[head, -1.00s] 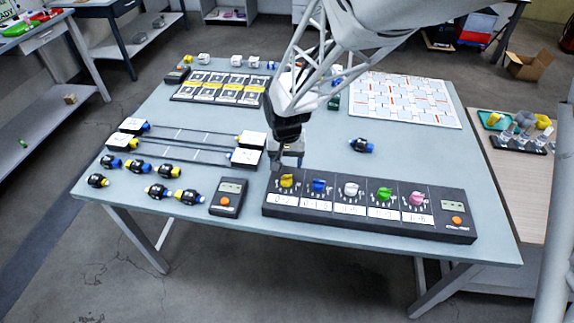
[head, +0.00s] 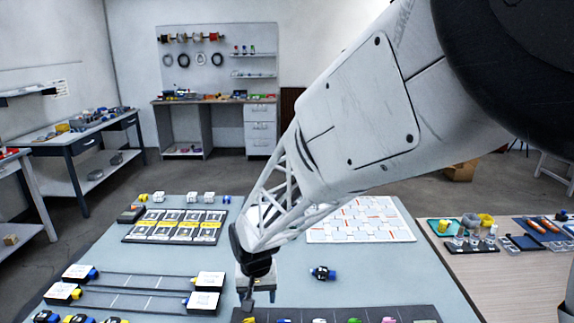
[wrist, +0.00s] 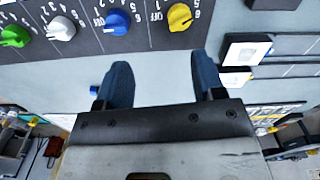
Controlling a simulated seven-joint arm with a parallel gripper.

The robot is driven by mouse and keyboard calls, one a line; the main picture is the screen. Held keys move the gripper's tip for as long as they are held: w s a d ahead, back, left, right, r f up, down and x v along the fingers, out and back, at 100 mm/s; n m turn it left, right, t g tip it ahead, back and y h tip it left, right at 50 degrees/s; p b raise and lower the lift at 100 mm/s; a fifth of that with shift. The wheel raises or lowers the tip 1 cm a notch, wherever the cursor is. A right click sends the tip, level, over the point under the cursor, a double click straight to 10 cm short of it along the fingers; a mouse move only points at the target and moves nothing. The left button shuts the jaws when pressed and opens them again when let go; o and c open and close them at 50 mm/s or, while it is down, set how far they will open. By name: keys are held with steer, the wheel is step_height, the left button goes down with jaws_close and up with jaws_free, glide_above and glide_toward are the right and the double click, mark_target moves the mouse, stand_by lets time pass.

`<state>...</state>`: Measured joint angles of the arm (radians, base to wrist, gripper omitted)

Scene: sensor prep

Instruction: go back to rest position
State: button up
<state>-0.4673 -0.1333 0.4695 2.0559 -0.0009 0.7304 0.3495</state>
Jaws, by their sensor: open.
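My gripper (head: 256,294) hangs over the table in the head view, just behind the panel with coloured knobs (head: 330,319). In the wrist view my gripper (wrist: 165,85) shows two blue fingers spread apart with nothing between them. Beyond the fingers, the panel shows a yellow knob (wrist: 179,17), a blue knob (wrist: 117,22), a white knob (wrist: 61,28) and a green knob (wrist: 15,36). The fingertips appear apart from the knobs. The front of the panel is cut off in the head view.
Two dark rails with white end blocks (head: 204,292) lie left of my gripper. A black and blue part (head: 322,273) lies to its right. A board with yellow strips (head: 176,226) and a white grid board (head: 362,220) lie behind. Bare table surrounds the loose part.

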steer(key=s+d+r, duration=0.3)
steer(key=d+r, duration=0.4)
steer(key=d, duration=0.2)
steer(key=s+d+r+t, duration=0.1)
steer(key=s+d+r, duration=0.4)
steer(key=s+d, duration=0.3)
steer(key=s+d+r+m+t, duration=0.1)
steer(key=s+d+r, duration=0.4)
steer(key=s+d, duration=0.4)
steer(key=shift+s+d+r+m, duration=0.2)
steer(key=shift+s+r+m, duration=0.15)
steer(key=shift+s, duration=0.65)
steer(key=shift+w, duration=0.1)
stand_by(1.4)
